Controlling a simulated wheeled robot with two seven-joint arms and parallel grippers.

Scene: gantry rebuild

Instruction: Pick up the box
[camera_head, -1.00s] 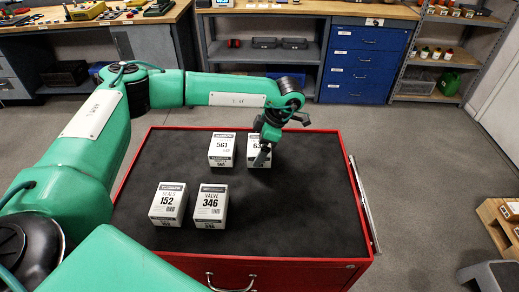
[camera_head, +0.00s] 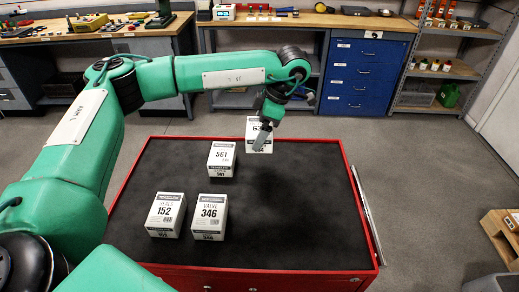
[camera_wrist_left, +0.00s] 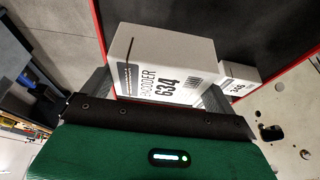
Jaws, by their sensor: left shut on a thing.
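My left gripper (camera_head: 264,133) is shut on a white box numbered 634 (camera_head: 259,128), held near the far edge of the cart top. In the left wrist view the box (camera_wrist_left: 165,62) sits between the two fingers, its label facing the camera. In the head view the gripper covers part of its front. The white box 561 (camera_head: 221,158) stands on the cart just left of and nearer than the held box. Box 152 (camera_head: 165,214) and box 346 (camera_head: 210,216) stand side by side nearer the front. My right gripper is not in view.
The red cart (camera_head: 343,215) has a dark mat, bare across its right half. A workbench (camera_head: 80,32), blue drawers (camera_head: 363,72) and shelving (camera_head: 440,65) stand behind. A wooden crate (camera_head: 505,235) is at the right on the floor.

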